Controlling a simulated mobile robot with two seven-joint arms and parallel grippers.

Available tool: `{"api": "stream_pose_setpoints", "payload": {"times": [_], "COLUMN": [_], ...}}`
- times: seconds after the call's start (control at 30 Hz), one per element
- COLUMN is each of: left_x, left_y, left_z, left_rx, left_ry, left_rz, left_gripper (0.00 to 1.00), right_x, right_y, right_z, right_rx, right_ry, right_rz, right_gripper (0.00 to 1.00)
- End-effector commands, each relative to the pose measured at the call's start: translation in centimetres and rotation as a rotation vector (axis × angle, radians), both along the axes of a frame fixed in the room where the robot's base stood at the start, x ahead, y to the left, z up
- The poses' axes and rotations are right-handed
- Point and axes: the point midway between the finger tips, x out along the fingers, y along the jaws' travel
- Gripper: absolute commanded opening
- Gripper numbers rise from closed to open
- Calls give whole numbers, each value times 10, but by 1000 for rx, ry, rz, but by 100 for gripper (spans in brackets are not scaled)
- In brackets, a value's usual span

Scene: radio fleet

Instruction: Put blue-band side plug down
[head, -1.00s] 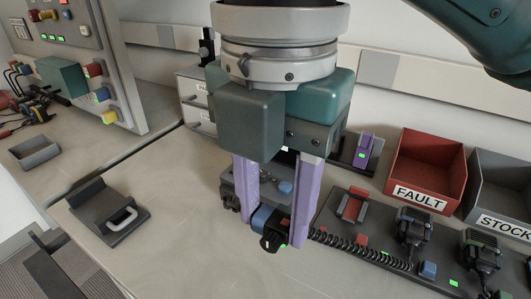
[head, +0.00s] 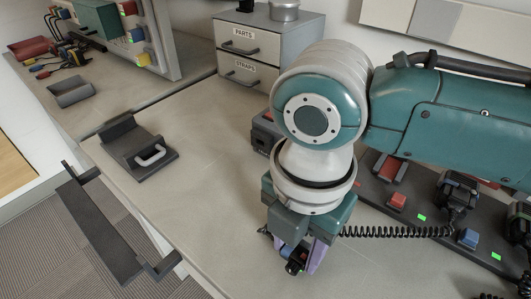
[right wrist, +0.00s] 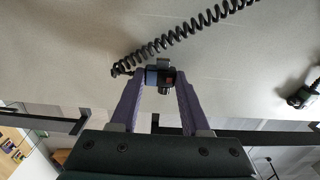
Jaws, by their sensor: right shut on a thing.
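The blue-band side plug (head: 294,267) is a small black plug with a blue band, at the end of a black coiled cord (head: 395,232). My right gripper (head: 297,260) has purple fingers and is shut on the plug, near the bench's front edge. The right wrist view shows the plug (right wrist: 157,77) between both fingertips, with the cord (right wrist: 180,38) running up to the right. In the head view my gripper partly hides the plug, and I cannot tell its height over the bench. My left gripper is not in view.
A dark holder with a pale handle (head: 151,157) lies on the bench at left. A grey drawer unit (head: 268,45) stands behind my arm. A dark radio rack (head: 420,207) with radios is at right. A dark rail (head: 100,232) sticks out before the bench. Bench left of my gripper is clear.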

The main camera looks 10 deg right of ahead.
Motion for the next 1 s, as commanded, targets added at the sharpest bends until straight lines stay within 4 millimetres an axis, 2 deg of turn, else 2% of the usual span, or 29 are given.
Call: {"api": "stream_pose_setpoints", "payload": {"times": [0.03,0.1,0.47,0.5,0.77,1.0], "left_x": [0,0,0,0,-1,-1], "left_y": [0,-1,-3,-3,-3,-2], "left_z": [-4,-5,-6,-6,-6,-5], "left_rx": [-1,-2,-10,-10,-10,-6], "left_ry": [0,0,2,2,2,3], "left_rz": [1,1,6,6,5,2], "left_gripper": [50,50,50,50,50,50], "right_x": [0,0,0,0,0,0], "right_y": [0,0,0,0,0,0], "right_z": [-9,-13,-16,-17,-16,-15], "right_rx": [-1,-1,0,0,0,0], "right_ry": [1,-1,-1,-1,-1,-1], "right_rz": [0,1,0,0,0,0], "right_gripper": [2,2,2,47,76,76]}}
